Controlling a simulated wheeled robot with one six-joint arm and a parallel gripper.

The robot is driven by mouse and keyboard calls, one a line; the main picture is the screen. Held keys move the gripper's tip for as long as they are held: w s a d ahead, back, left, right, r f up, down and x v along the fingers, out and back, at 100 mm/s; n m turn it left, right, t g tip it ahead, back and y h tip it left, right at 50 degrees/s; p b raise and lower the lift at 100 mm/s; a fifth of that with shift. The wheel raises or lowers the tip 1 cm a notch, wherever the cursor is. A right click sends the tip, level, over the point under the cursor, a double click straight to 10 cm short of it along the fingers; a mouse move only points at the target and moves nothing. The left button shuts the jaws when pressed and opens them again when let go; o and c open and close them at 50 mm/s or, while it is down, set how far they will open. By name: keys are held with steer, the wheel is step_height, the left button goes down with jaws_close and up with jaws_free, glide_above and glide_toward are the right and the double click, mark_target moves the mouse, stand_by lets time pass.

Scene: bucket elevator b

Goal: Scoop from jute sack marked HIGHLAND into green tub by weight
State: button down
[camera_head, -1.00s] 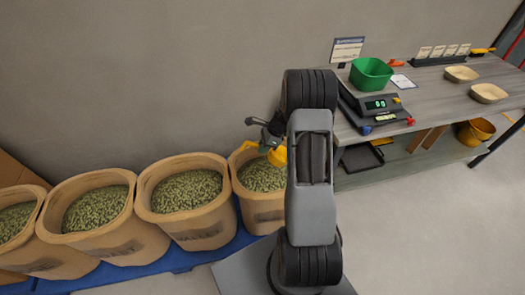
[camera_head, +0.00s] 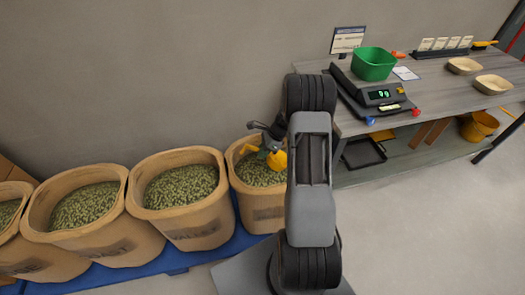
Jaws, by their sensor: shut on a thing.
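My gripper (camera_head: 266,134) is shut on a yellow scoop (camera_head: 277,159), mostly by its handle end. The scoop is over the mouth of the rightmost jute sack (camera_head: 258,205), low against the green pellets inside. Whether it touches them is unclear, and my arm hides the sack's right side. The sack labels are too blurred or hidden for me to tell which reads HIGHLAND. The green tub (camera_head: 373,64) sits on the scale (camera_head: 382,95) on the bench. It looks empty from here, and the scale's lit green digits are unclear.
Several more pellet-filled sacks (camera_head: 182,190) stand to the left on a blue pallet (camera_head: 185,262). The grey bench (camera_head: 435,85) at right holds two tan trays (camera_head: 465,66) and a sign (camera_head: 347,40). A yellow bucket (camera_head: 478,127) is on its lower shelf. Floor at front right is clear.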

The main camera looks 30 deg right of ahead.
steer(key=f+b, duration=0.3)
steer(key=f, duration=0.2)
steer(key=f+b, duration=0.2)
steer(key=shift+d+f+b, duration=0.2)
steer(key=shift+d+b, duration=0.1)
steer(key=shift+b, duration=0.05)
steer(key=shift+g+h, duration=0.3)
steer(key=shift+h, duration=0.5)
steer(key=d+f+b, duration=0.1)
steer(key=d+f, duration=0.1)
steer(key=s+d+f, duration=0.1)
steer(key=d+f, duration=0.1)
steer(key=d, duration=0.1)
steer(key=shift+s+d+f+b, duration=0.1)
steer(key=shift+s+f+b, duration=0.1)
steer(key=shift+b, duration=0.2)
step_height(320, 180, up, 16)
steer(key=r+h+p, duration=0.1)
steer(key=h+p, duration=0.2)
steer(key=p, duration=1.3)
glide_above(278, 162)
steer(key=w+a, duration=0.2)
steer(key=a, duration=0.3)
steer(key=shift+s+a+f+g, duration=0.1)
steer(key=shift+s+f+g, duration=0.1)
steer(key=shift+f+g, duration=0.1)
steer(key=shift+w+a+r+h+p, duration=0.15)
steer(key=shift+a+h+p, duration=0.3)
steer(key=shift+p, duration=0.3)
